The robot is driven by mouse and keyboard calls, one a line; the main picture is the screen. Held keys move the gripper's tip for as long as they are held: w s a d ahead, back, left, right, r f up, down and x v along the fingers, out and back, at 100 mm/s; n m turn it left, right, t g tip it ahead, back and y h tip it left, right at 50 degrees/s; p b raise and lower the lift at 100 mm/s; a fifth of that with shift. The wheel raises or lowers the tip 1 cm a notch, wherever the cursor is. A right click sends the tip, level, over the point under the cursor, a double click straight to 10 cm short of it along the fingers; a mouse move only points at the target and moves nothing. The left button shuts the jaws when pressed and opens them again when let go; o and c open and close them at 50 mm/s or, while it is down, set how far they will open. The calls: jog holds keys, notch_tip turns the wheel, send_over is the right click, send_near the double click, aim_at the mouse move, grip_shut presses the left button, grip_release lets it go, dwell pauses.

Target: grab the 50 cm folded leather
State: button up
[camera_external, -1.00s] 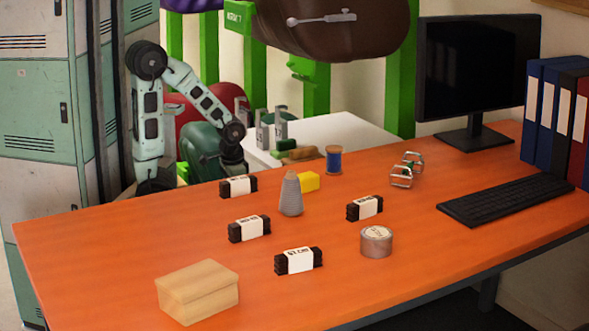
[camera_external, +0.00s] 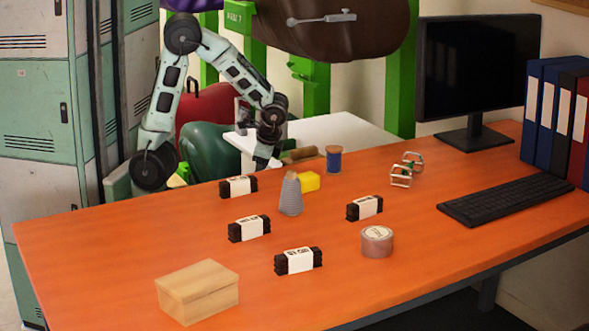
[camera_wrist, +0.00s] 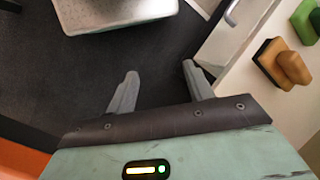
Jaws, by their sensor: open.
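Several black folded leather bundles with white paper bands lie on the orange table. One is at the back left (camera_external: 238,187), one at middle left (camera_external: 249,229), one at front centre (camera_external: 298,261) and one at right (camera_external: 364,208). Their printed lengths are too small to read surely, so I cannot tell which is 50 cm. My gripper (camera_wrist: 160,70) is open and empty in the wrist view, over dark floor. In the external view my arm's end is behind the table's far edge, apart from all bundles. No bundle shows in the wrist view.
Among the bundles stand a grey cone (camera_external: 290,195), a yellow block (camera_external: 309,181) and a tape roll (camera_external: 376,242).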

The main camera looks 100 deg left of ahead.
jog(key=w+d+r+m+y+p, duration=0.5)
jog(key=w+d+r+m+p, duration=0.25)
jog(key=w+r, duration=0.25)
jog(key=w+d+r+m+y+p, duration=0.55)
jog(key=w+d+r+p, duration=0.25)
jog(key=w+r, duration=0.2)
jog(key=w+d+m+t+p, duration=0.2)
jog(key=w+d+m+t, duration=0.3)
jog(key=d, duration=0.8)
jog(key=m+t+h+b, duration=0.2)
jog(key=m+t, duration=0.5)
jog(key=m, duration=0.1)
send_near(358, 203)
jog(key=s+d+r, duration=0.2)
jog(key=shift+s+d+r, duration=0.3)
jog(key=shift+s, duration=0.1)
jog(key=shift+w+d+f+m, duration=0.1)
jog(key=shift+w+f+m, duration=0.1)
jog(key=shift+m, duration=0.1)
jog(key=shift+g, duration=0.3)
jog(key=b+x, duration=0.1)
jog(key=x, duration=1)
jog(key=shift+w+f, duration=0.15)
jog(key=shift+w, duration=0.1)
jog(key=x, duration=0.5)
jog(key=shift+w+f+b, duration=0.15)
jog(key=shift+f+b, duration=0.05)
jog(key=shift+b, duration=0.2)
grip_shut()
